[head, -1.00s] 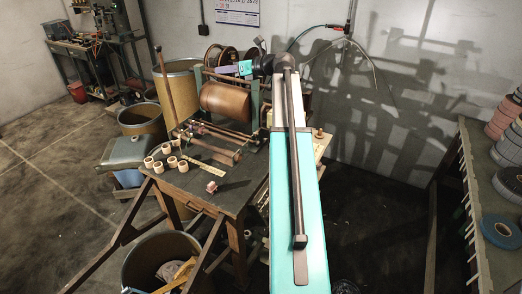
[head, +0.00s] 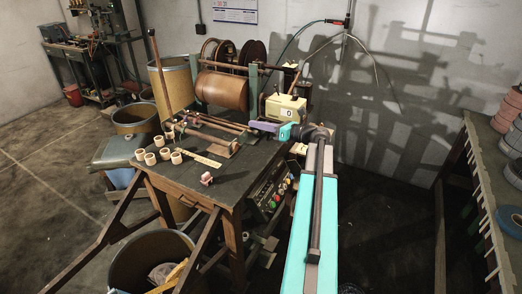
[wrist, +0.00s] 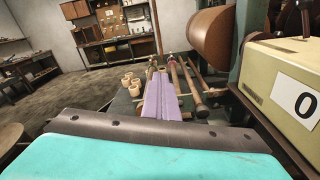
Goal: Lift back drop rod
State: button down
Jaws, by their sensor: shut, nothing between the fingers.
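The winding machine has a large brown roll (head: 221,89), and long thin rods (head: 212,121) run low in front of it. I cannot tell for sure which of these is the back drop rod. In the wrist view the rods (wrist: 188,88) run away from me, just right of my fingers. My gripper (head: 252,123) is shut and empty, its purple fingers together. It is at the right end of the rods, in front of the cream box. In the wrist view my gripper (wrist: 160,76) points along the rods, and I cannot tell whether it touches one.
The cream box (head: 285,107) stands close to my gripper; its "0" label shows in the wrist view (wrist: 304,101). Several pale rings (head: 166,153) and a ruler (head: 203,160) lie on the dark table (head: 187,185). An upright wooden handle (head: 158,70) stands left.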

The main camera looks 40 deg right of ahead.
jog(key=s+d+f+m+h+b, duration=0.1)
jog(key=s+d+f+b, duration=0.2)
jog(key=f, duration=0.4)
jog(key=s+d+f+m+h+b, duration=0.1)
jog(key=s+d+f+m+b, duration=0.1)
jog(key=s+f, duration=0.3)
notch_tip(320, 180, down, 4)
jog(key=shift+d+r+t+b, duration=0.25)
jog(key=shift+d+t+b, duration=0.2)
jog(key=shift+b, duration=0.35)
jog(key=shift+w, duration=0.15)
jog(key=p+x, duration=0.1)
jog(key=x, duration=0.9)
jog(key=shift+w+d+r+p, duration=0.2)
jog(key=shift+d+r+p, duration=0.1)
jog(key=shift+r, duration=0.2)
jog(key=shift+w+d+r+p, duration=0.15)
jog(key=shift+w+r+p, duration=0.1)
jog(key=shift+r, duration=0.25)
jog(key=shift+w+d+r, duration=0.25)
jog(key=shift+d+r, duration=0.05)
jog(key=shift+r, duration=0.4)
jog(key=shift+r+p, duration=0.2)
jog(key=shift+p, duration=0.1)
